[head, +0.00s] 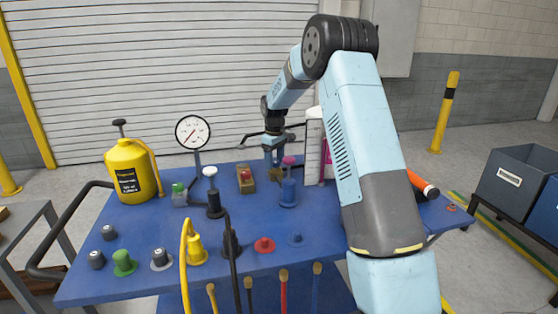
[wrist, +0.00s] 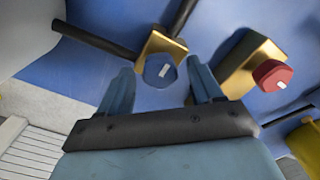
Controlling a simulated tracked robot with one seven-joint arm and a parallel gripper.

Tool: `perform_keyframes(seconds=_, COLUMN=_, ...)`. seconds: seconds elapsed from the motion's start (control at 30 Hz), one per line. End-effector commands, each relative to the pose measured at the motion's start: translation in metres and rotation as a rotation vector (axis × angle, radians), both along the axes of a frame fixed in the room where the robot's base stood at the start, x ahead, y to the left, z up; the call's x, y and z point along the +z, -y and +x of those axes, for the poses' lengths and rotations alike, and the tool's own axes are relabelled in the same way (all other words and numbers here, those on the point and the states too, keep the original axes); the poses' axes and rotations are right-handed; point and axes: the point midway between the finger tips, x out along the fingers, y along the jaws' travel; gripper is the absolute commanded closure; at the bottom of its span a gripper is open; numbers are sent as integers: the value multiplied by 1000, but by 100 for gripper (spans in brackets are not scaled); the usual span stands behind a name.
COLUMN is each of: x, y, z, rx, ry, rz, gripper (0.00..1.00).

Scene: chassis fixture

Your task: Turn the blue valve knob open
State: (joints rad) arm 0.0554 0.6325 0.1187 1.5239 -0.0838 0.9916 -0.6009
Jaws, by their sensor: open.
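The blue valve knob (wrist: 160,73) shows in the wrist view, dark blue with a white mark on its face. It sits on a brass valve block (wrist: 160,45) with dark pipes running out of it. My gripper (wrist: 163,82) is open, with one finger on each side of the knob in the picture. I cannot tell whether the fingertips touch it. In the head view my gripper (head: 273,160) points down over the back of the blue table, and the blue knob cannot be made out there.
A red knob (wrist: 272,74) on a second brass block (wrist: 240,72) is close beside my right finger in the wrist view.

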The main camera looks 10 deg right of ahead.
Motion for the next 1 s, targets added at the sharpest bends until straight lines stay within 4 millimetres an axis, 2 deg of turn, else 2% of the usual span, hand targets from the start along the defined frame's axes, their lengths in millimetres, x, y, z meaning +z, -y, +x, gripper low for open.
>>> perform_keyframes(seconds=0.17, x=6, y=0, z=1, rx=0, ry=3, rz=0, gripper=35)
perform_keyframes(seconds=0.27, x=19, y=0, z=1, rx=0, ry=4, rz=0, gripper=35)
perform_keyframes(seconds=0.7, x=102, y=0, z=1, rx=0, ry=3, rz=0, gripper=35)
perform_keyframes(seconds=0.9, x=127, y=0, z=1, rx=0, ry=1, rz=0, gripper=35)
perform_keyframes(seconds=1.0, x=133, y=0, z=1, rx=0, ry=-1, rz=0, gripper=35)
